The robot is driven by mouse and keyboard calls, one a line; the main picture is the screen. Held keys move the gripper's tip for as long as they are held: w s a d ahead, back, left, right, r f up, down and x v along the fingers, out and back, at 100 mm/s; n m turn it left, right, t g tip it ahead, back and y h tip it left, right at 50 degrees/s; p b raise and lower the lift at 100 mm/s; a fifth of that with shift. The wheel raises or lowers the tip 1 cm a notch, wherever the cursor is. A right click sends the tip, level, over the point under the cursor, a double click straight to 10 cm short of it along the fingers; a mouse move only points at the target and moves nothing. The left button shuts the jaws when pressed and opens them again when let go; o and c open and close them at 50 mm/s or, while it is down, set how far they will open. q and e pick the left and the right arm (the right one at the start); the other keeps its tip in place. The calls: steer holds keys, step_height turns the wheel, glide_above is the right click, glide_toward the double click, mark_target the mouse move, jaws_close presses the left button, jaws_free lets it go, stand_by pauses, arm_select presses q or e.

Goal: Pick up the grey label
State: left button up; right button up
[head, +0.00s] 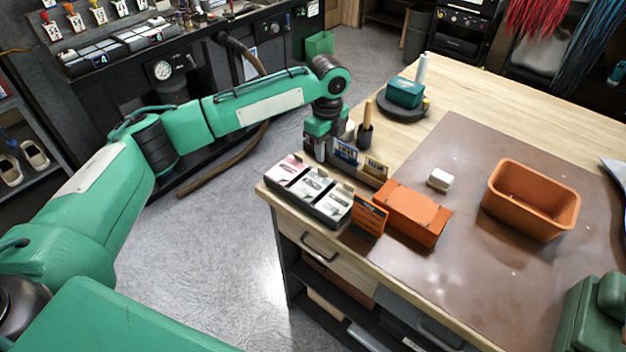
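A dark tray (318,218) stands at the table's near left corner and holds stacks of labels side by side. The left stack (284,170) is pinkish. The middle stack (311,184) and the right stack (335,203) look pale grey to white with dark print; I cannot tell for sure which is the grey label. My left gripper (320,155) points down just behind the tray, above and apart from the labels as far as I can see. Its fingers are small and overlap, so their opening is unclear. My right gripper is out of view.
An orange box (412,215) and an upright orange card (369,217) stand right of the tray. Small dark holders (375,168) stand behind it. A white block (439,179) and an orange bin (530,200) rest on the brown mat (470,255).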

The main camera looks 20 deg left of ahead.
mark_target(323, 170)
arm_select(q)
steer(key=shift+a+f+p, duration=0.1)
steer(key=shift+f+p, duration=0.25)
steer(key=shift+f, duration=0.6)
steer(key=f, duration=0.2)
steer(key=f+p, duration=0.1)
steer(key=shift+a+f, duration=0.2)
steer(key=shift+f, duration=0.45)
steer(key=shift+s+f, duration=0.1)
jaws_close()
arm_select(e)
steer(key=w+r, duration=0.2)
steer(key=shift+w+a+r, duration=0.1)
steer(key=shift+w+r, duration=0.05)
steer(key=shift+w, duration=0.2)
